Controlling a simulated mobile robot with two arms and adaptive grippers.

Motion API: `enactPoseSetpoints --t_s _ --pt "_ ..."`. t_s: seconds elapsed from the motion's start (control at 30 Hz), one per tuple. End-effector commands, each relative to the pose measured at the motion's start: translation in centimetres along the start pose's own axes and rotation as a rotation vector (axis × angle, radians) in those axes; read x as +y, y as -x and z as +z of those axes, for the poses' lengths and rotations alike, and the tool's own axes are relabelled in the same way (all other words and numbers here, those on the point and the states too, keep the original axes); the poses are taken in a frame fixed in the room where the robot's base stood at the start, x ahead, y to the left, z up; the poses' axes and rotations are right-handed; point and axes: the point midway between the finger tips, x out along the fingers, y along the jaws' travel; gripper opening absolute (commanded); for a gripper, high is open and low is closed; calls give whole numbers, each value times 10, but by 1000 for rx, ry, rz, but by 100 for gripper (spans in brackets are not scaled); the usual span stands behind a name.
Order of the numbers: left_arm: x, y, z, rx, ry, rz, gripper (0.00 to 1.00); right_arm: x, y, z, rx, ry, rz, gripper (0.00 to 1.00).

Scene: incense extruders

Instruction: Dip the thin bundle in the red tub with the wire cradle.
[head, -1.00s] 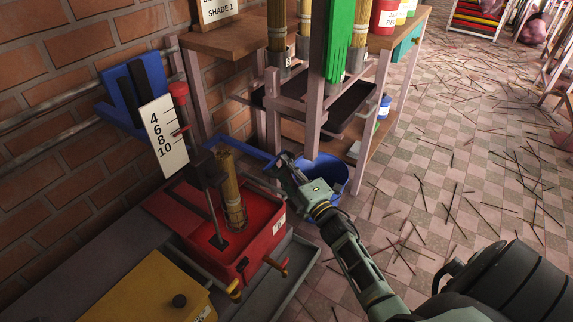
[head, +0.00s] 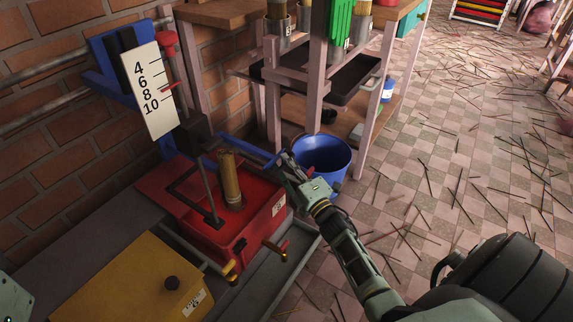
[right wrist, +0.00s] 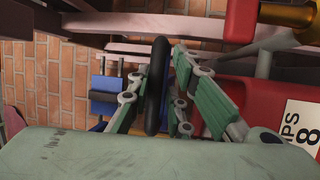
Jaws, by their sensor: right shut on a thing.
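The red tub (head: 262,228) stands at lower centre in the head view. A thin tan bundle (head: 230,182) stands upright in it, its lower end hidden in the red contents. A dark rod (head: 208,185) reaches down into the tub beside the bundle. I cannot clearly make out the wire cradle around the bundle. My right gripper (head: 283,165) is right of the bundle, at the end of a blue lever (head: 245,146). In the right wrist view its fingers close on a black handle (right wrist: 156,88).
A white scale board (head: 150,92) numbered 4 to 10 stands by the brick wall. A yellow box (head: 130,285) is in front of the tub. A blue bucket (head: 335,158) is just behind my right gripper. A wooden rack stands behind; stick-strewn floor lies right.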

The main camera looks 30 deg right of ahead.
Motion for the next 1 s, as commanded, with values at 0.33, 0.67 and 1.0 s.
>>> enactPoseSetpoints --t_s 0.33,0.67,1.0 --pt "0 0 0 1 0 0 36 0 0 0 -1 -9 1 23" --pt "0 0 0 0 0 0 36 0 0 0 -1 -3 1 31" --pt "0 0 0 0 0 -1 36 -2 37 0 -1 -2 -3 31"
